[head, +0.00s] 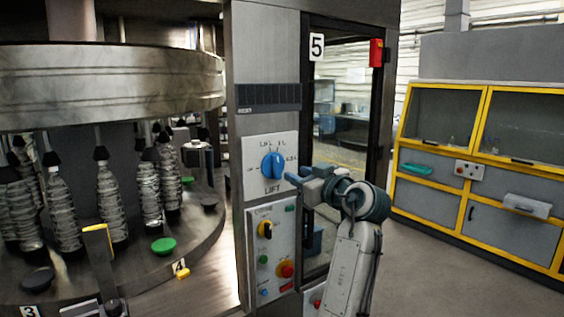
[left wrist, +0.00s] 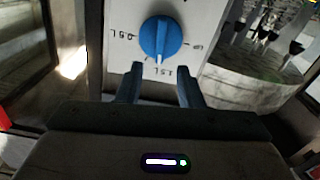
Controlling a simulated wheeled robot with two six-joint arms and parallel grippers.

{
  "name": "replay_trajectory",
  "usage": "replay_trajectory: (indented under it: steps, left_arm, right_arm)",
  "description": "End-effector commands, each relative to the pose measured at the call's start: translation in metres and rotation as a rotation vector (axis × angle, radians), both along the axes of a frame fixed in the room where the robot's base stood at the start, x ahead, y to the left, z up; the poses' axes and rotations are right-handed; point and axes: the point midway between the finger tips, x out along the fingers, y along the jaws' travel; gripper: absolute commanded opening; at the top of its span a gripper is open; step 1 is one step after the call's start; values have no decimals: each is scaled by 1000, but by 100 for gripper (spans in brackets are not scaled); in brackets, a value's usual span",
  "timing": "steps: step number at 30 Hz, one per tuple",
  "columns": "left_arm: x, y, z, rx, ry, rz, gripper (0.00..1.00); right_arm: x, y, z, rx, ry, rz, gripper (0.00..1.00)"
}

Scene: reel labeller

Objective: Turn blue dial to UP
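The blue dial (head: 272,165) sits on a white plate marked LIFT on the machine's metal column. It also shows in the left wrist view (left wrist: 160,39), where the plate's lettering appears upside down. The dial's pale pointer line is toward the bottom there, near the 1.5 L mark, so roughly toward the plate's top. The small label on the plate's left in the head view is too blurred to read surely. My left gripper (head: 298,180) is just right of and below the dial. Its fingers (left wrist: 157,90) are apart and empty, short of the dial. My right gripper is not in view.
Below the dial is a control panel (head: 270,250) with a black-and-yellow switch and a red button. Left of the column is a carousel (head: 190,255) with wrapped bottles. A glass door (head: 345,130) is to the right, with yellow-framed cabinets (head: 480,225) beyond.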

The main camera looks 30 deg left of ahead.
Motion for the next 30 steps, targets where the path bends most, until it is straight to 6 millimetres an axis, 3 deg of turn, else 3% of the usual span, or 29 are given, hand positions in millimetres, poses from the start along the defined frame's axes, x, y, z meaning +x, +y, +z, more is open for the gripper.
replay_trajectory:
  steps: [3,12,25,26,30]
  left_arm:
    - [9,22,7,5,3,3,34]
    - [27,64,4,5,5,-3,34]
    - [32,74,0,3,2,-5,34]
    - [32,74,0,3,2,-5,32]
    - [32,74,0,3,2,-5,4]
  right_arm:
    - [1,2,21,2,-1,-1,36]
    - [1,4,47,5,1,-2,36]
    - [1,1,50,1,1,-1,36]
    - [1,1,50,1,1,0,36]
    - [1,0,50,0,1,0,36]
